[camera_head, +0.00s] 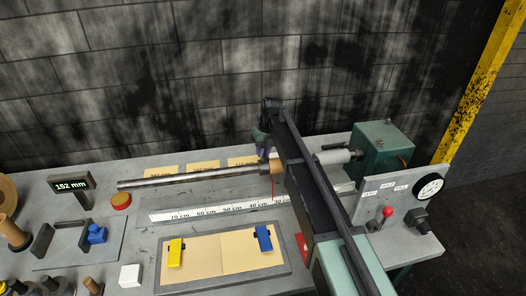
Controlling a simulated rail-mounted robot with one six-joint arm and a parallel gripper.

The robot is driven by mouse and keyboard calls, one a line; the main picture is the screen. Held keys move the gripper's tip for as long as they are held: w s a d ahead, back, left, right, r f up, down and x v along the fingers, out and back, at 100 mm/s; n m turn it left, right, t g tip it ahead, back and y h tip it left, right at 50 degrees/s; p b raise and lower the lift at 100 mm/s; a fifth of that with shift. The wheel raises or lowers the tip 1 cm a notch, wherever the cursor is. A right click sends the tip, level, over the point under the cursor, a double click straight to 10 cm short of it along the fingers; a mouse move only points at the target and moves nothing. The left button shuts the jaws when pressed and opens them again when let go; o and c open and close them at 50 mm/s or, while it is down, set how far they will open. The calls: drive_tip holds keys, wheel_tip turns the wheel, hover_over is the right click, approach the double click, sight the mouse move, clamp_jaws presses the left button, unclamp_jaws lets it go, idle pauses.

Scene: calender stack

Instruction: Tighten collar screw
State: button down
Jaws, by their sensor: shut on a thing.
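A long steel shaft (190,177) runs from the left toward a green housing (383,148) at the right. A grey cylindrical part (333,157) sits on the shaft by the housing. A small orange-tan part (276,167) shows at the shaft beside my arm; I cannot tell whether it is the collar. My gripper (264,149) is just above the shaft there, shut on a small purplish thing that is mostly hidden. The fingertips are small and dark. No collar screw can be made out. My arm hides part of the shaft.
A white ruler strip (220,209) lies before the shaft. A framed tan board (221,254) with yellow (175,252) and blue (263,238) clips lies nearer. A "152 mm" display (71,185) stands left. A red-knobbed lever (387,212) and dial (429,187) are at right.

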drive_tip(key=c, duration=1.2)
unclamp_jaws()
drive_tip(key=shift+o, duration=0.2)
drive_tip(key=shift+r, duration=0.1)
wheel_tip(320, 180, up, 11)
drive_tip(key=w+d+p, duration=0.1)
drive_tip(key=d+p, duration=0.1)
drive_tip(key=p, duration=0.8)
drive_tip(key=shift+f+p, duration=0.2)
drive_tip(key=shift+p, duration=0.1)
drive_tip(key=shift+f, duration=0.1)
